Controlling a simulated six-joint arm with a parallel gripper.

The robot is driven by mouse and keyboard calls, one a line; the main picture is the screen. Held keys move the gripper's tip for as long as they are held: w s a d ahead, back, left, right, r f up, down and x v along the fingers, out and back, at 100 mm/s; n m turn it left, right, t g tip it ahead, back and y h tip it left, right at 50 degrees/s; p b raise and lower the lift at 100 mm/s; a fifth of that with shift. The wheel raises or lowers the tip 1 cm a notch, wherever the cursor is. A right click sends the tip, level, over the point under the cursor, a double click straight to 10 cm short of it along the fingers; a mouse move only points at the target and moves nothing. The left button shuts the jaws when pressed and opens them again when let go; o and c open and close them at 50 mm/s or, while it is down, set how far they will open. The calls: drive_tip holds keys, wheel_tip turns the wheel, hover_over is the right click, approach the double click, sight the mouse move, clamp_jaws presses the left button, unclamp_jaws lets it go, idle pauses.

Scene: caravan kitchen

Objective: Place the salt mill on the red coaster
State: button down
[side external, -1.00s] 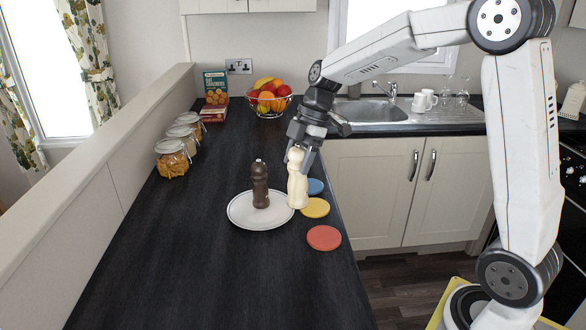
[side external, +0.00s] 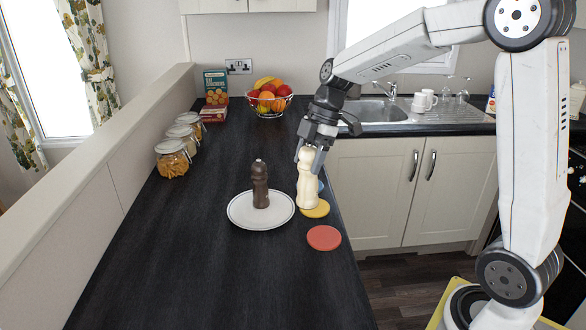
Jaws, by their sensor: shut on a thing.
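The cream mill (side external: 307,182), which I take to be the salt mill, is upright with my gripper (side external: 311,155) shut on its top. Its base shows at the left part of the yellow coaster (side external: 318,211); I cannot tell whether it touches or hangs above it. The red coaster (side external: 324,238) lies bare on the dark worktop, nearer the camera than the yellow one. A dark brown mill (side external: 260,188) stands upright on the white plate (side external: 244,221), left of the cream mill.
A blue coaster (side external: 321,186) is mostly hidden behind the cream mill. Glass jars (side external: 173,161) line the left edge. A fruit bowl (side external: 269,104) and boxes (side external: 216,90) stand at the back. The worktop (side external: 215,285) in front is clear; its right edge is close to the coasters.

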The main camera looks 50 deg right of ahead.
drive_tip(key=s+d, duration=0.2)
drive_tip(key=s, duration=1.3)
drive_tip(key=shift+d, duration=0.4)
drive_tip(key=shift+r, duration=0.1)
drive_tip(key=w+d+f, duration=0.2)
drive_tip(key=w+f, duration=0.7)
drive_tip(key=w, duration=0.4)
drive_tip(key=shift+d+f, duration=0.15)
drive_tip(key=shift+d, duration=0.2)
